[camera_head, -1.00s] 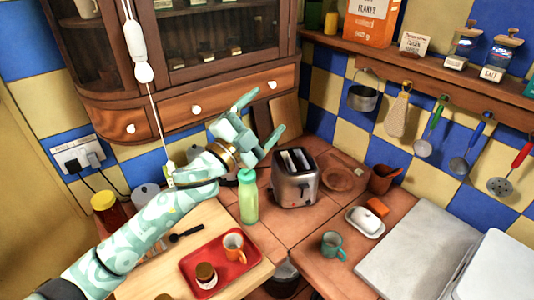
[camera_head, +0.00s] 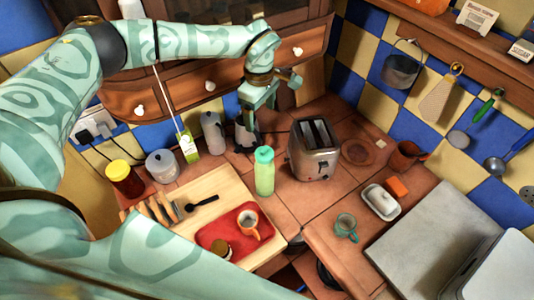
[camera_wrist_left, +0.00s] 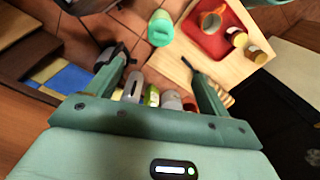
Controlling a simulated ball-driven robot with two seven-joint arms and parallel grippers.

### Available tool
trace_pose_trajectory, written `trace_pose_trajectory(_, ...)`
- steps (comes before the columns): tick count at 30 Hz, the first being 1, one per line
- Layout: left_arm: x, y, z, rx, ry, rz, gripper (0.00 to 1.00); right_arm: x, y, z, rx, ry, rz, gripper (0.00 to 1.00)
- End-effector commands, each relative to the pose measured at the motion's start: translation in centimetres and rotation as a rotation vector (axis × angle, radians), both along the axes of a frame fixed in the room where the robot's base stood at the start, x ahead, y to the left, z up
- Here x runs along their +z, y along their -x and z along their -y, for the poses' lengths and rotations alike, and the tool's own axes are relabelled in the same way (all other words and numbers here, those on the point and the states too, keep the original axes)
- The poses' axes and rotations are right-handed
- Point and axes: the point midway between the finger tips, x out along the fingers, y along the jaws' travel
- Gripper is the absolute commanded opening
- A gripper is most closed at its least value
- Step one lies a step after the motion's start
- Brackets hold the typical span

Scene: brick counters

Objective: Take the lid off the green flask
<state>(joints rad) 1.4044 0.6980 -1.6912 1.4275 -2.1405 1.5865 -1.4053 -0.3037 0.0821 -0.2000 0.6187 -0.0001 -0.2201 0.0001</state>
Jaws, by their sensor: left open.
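The green flask (camera_head: 264,178) stands upright on the tiled counter, between the toaster and the wooden board. Its lid (camera_head: 264,155) is a darker green and sits on top. In the left wrist view the flask's lid (camera_wrist_left: 161,24) shows beyond the fingers, near the top. My left gripper (camera_head: 246,138) points down behind and a little left of the flask, apart from it. In the left wrist view my left gripper (camera_wrist_left: 160,82) is open, with nothing held between its fingers. My right gripper is not in view.
A toaster (camera_head: 314,158) stands close right of the flask. A red tray (camera_head: 211,237) with an orange mug (camera_head: 247,222) lies on the wooden board (camera_head: 216,187) at front left. Jars and a carton (camera_head: 188,148) stand behind. Cabinet drawers (camera_head: 180,92) hang close behind my left arm.

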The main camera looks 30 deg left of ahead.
Motion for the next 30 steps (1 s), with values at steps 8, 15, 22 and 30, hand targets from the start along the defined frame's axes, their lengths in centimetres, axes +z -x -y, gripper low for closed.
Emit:
trace_pose_trajectory(8,-6.4,0.0,0.1,0.001,0.002,-0.001,0.80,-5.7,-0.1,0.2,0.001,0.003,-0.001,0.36)
trace_pose_trajectory(15,-10.5,0.0,0.2,0.001,0.003,0.000,0.80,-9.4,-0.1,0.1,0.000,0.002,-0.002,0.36)
trace_pose_trajectory(22,-11.9,0.1,0.6,0.000,0.004,0.000,0.80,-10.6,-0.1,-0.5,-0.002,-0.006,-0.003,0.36)
trace_pose_trajectory(30,-15.9,0.3,1.2,0.002,0.004,-0.001,0.80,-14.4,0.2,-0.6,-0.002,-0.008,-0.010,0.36)
